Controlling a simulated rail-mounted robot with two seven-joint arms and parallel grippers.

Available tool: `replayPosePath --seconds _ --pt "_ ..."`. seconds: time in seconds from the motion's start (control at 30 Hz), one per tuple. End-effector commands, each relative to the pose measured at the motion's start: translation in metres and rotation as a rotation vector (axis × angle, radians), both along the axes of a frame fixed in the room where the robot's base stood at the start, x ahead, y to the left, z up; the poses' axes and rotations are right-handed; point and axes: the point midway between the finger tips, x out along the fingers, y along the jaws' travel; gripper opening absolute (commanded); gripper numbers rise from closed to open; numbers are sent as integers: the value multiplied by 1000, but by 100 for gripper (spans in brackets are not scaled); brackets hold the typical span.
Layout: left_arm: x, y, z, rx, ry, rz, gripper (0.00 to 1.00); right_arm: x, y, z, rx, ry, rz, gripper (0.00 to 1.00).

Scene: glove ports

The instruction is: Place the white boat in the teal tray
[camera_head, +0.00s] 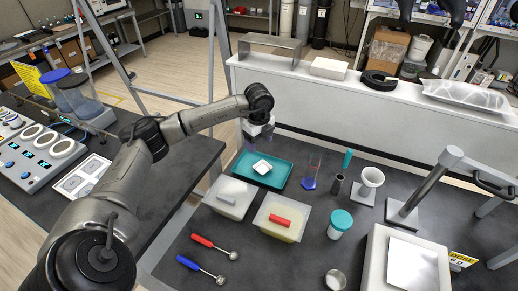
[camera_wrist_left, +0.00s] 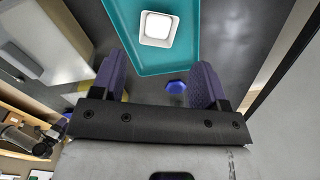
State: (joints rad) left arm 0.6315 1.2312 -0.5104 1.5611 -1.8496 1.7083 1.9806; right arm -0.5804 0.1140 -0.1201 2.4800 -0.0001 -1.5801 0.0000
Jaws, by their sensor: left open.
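The white boat (camera_head: 262,167) is a small square dish. In the left wrist view the boat (camera_wrist_left: 158,27) lies on the floor of the tray (camera_wrist_left: 185,52), beyond the fingertips. My left gripper (camera_head: 257,143) is over the far side of the tray, above the boat and apart from it. Its purple fingers are spread with nothing between them, as the left wrist view shows (camera_wrist_left: 160,70). My right gripper is in neither view.
A cylinder with a blue base (camera_head: 308,183) stands just right of the tray. Two lidded tubs, one with a red handle (camera_head: 287,221), stand in front.

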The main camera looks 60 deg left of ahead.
Motion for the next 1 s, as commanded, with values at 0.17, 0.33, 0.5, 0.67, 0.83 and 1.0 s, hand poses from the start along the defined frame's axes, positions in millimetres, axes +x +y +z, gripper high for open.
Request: replayPosePath --seconds 0.17,0.33,0.5,0.67,0.83,1.0 --pt "0 0 12 -1 -1 0 68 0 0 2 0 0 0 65" --pt "0 0 15 -1 1 0 68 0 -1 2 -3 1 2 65" --pt "0 0 14 -1 0 0 68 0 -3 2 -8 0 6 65" --pt "0 0 14 -1 0 0 68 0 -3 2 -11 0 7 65" --pt "0 0 14 -1 0 0 68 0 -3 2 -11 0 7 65" --pt "0 0 22 -1 0 0 68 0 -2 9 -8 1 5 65"
